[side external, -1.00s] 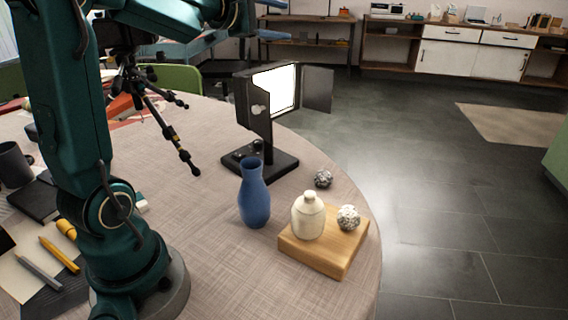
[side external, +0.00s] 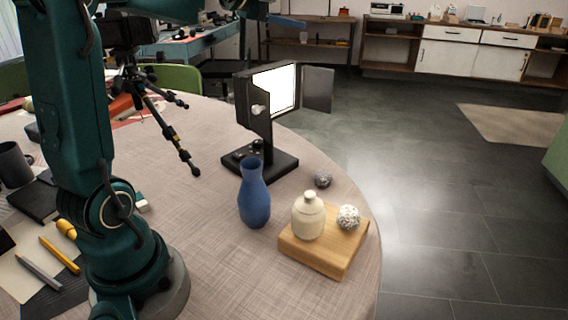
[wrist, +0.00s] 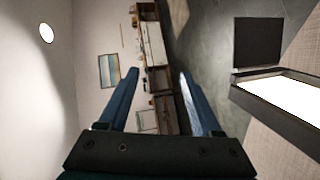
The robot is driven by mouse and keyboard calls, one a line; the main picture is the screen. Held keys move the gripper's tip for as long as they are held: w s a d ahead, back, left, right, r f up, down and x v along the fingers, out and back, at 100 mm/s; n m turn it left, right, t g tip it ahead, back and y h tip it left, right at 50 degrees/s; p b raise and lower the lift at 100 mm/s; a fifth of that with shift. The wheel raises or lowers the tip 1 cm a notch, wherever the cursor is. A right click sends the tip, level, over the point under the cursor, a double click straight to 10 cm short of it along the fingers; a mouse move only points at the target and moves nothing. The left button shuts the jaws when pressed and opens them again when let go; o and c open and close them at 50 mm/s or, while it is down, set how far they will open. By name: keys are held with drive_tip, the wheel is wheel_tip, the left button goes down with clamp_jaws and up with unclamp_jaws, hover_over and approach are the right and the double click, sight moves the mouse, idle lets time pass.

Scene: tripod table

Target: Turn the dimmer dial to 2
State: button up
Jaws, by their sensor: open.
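The lamp is a black panel light (side external: 284,88) with a bright white face and a side flap, standing on a black base (side external: 276,166) on the table. Small dark knobs (side external: 258,144) sit on the base, and a pale round knob (side external: 258,109) is on the panel's side. No dial markings are readable. My gripper (wrist: 158,72) is open and empty, its two blue fingers apart. In the side view only a blue part of it shows at the top edge, above the lamp. In the wrist view the lit panel (wrist: 285,95) is at the right, outside the fingers.
A blue vase (side external: 254,195) stands in front of the lamp base. A wooden block (side external: 318,258) carries a cream jar (side external: 308,216) and a speckled ball (side external: 348,217). A grey ball (side external: 323,179) lies nearby. A black tripod (side external: 165,125) stands left of the lamp.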

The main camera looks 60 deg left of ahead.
drive_tip(key=a+f+m+g, duration=0.1)
drive_tip(key=m, duration=0.1)
drive_tip(key=a+f+m+g, duration=0.1)
drive_tip(key=f+m, duration=0.1)
drive_tip(key=f+m+g, duration=0.1)
drive_tip(key=m, duration=0.2)
drive_tip(key=shift+a+f, duration=0.15)
drive_tip(key=shift+a, duration=0.25)
drive_tip(key=s+a+f+m+g+y, duration=0.35)
drive_tip(key=s+a+f+g, duration=0.3)
drive_tip(key=a, duration=0.25)
drive_tip(key=m+g+h, duration=0.2)
drive_tip(key=m+h, duration=0.1)
approach(258, 141)
drive_tip(key=shift+s+f+t, duration=0.15)
drive_tip(key=shift+f+t, duration=0.1)
drive_tip(key=shift+f, duration=0.55)
drive_tip(key=x, duration=0.7)
drive_tip(key=shift+a+r, duration=0.1)
drive_tip(key=shift+a, duration=0.05)
clamp_jaws()
